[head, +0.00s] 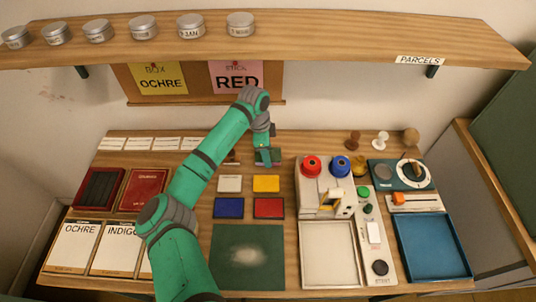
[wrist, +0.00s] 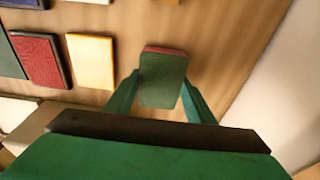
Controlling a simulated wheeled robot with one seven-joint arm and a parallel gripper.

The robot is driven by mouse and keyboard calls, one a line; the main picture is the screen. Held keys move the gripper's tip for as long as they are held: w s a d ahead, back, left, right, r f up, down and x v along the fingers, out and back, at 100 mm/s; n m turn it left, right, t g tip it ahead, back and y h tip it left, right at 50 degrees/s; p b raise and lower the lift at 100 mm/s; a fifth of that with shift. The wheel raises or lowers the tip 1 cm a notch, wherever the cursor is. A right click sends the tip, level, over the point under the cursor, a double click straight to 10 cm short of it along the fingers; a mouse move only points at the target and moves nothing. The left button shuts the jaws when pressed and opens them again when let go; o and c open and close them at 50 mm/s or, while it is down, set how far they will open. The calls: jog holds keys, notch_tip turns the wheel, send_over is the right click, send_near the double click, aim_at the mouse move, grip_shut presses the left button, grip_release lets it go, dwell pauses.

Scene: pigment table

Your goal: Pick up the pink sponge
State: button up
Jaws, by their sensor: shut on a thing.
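My gripper (wrist: 160,92) is shut on a small block in the wrist view, with one green finger on each side of it. The block, which I take to be the pink sponge (wrist: 162,75), shows a dark green face and a reddish-pink strip along its far edge. In the head view my gripper (head: 268,156) is at the back middle of the table, behind the coloured tiles. The sponge is hard to make out there against the green fingers. I cannot tell whether it touches the table.
White, yellow (head: 266,183), blue and red (head: 269,207) tiles lie in front of my gripper. A device with red and blue knobs (head: 311,166) stands to the right. A shelf (head: 300,30) with several tins overhangs the back. A green mat (head: 247,275) lies at the front.

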jog(key=shift+r, duration=0.6)
jog(key=s+r, duration=1.1)
jog(key=s, duration=0.3)
jog(key=shift+r, duration=0.35)
jog(key=shift+o, duration=0.8)
